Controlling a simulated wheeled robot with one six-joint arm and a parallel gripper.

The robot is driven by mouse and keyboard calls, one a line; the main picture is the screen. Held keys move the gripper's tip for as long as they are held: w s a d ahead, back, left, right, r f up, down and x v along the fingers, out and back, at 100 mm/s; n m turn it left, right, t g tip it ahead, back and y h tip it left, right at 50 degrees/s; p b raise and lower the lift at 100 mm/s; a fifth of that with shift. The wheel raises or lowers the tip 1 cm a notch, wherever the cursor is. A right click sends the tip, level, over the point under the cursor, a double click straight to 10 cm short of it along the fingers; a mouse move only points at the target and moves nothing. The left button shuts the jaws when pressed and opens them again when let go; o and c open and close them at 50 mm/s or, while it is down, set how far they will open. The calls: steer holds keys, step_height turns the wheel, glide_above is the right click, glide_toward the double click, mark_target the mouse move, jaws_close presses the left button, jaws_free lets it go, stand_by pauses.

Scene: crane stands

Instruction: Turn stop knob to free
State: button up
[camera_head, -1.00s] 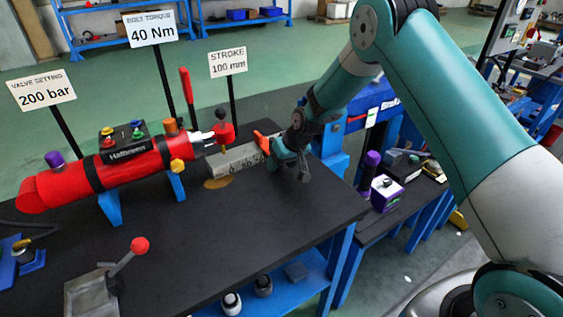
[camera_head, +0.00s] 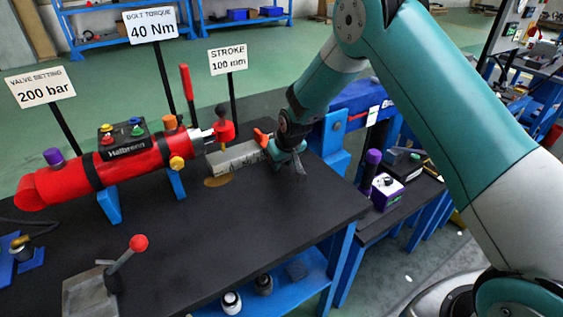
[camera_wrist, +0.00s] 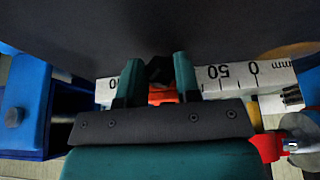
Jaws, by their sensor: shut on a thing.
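The stop knob (camera_wrist: 159,69) is a small black knob on an orange stop. In the wrist view it sits between the two teal fingers of my gripper (camera_wrist: 157,74), which is shut on it. The orange stop (camera_wrist: 163,96) shows between the fingers and, in the head view, as an orange piece (camera_head: 262,137) at the right end of the white scale (camera_head: 235,157). My gripper (camera_head: 288,160) is low at that end and hides the knob there. Which way the knob is set cannot be told.
A red cylinder (camera_head: 67,184) with coloured caps lies left of the scale, its rod end beside a red knob (camera_head: 226,131). A red-balled lever (camera_head: 138,243) stands at the front left. Sign posts rise behind. The middle of the black bench (camera_head: 230,225) is clear.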

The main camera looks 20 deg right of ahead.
steer(key=shift+a+n+t+h+b, duration=0.15)
steer(key=shift+t+h+b, duration=0.15)
steer(key=shift+h, duration=0.5)
steer(key=shift+a+n+t+h+b, duration=0.1)
steer(key=shift+n+t+h+b, duration=0.2)
steer(key=shift+h, duration=0.5)
steer(key=o, duration=0.9)
steer(key=shift+s, duration=0.1)
steer(key=b+v, duration=0.1)
steer(key=v, duration=1.6)
steer(key=shift+a+r, duration=0.2)
